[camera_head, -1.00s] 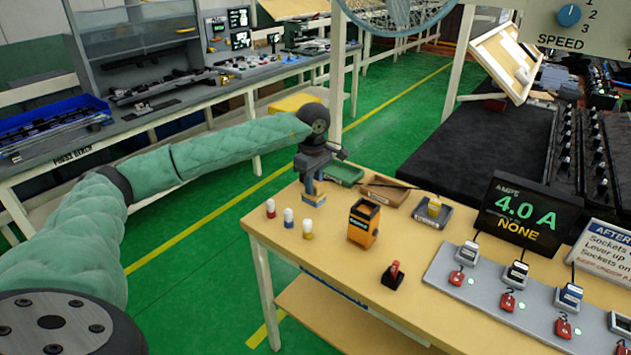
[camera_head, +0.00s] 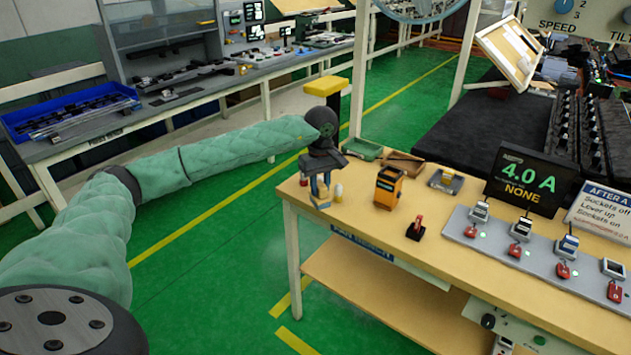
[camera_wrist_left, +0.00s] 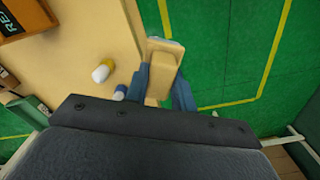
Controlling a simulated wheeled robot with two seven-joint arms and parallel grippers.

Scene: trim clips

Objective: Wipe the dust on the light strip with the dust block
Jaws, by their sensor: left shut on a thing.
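My left gripper (camera_head: 319,188) is shut on a tan block with a bluish-grey face, which I take to be the dust block (camera_head: 320,201). It points down at the left end of the wooden table (camera_head: 350,222). In the left wrist view the tan block (camera_wrist_left: 160,68) sits between the blue fingers (camera_wrist_left: 160,88), partly beyond the table edge with green floor beside it. Whether it touches the table is unclear. I cannot pick out the light strip or any dust. My right gripper is not in view.
Small white-capped cylinders stand close beside the gripper, one with a yellow base (camera_wrist_left: 102,72). An orange device (camera_head: 388,187) and a red-handled switch (camera_head: 416,228) stand to the right. Beyond are a grey socket board (camera_head: 515,245) and an ampere display (camera_head: 529,180).

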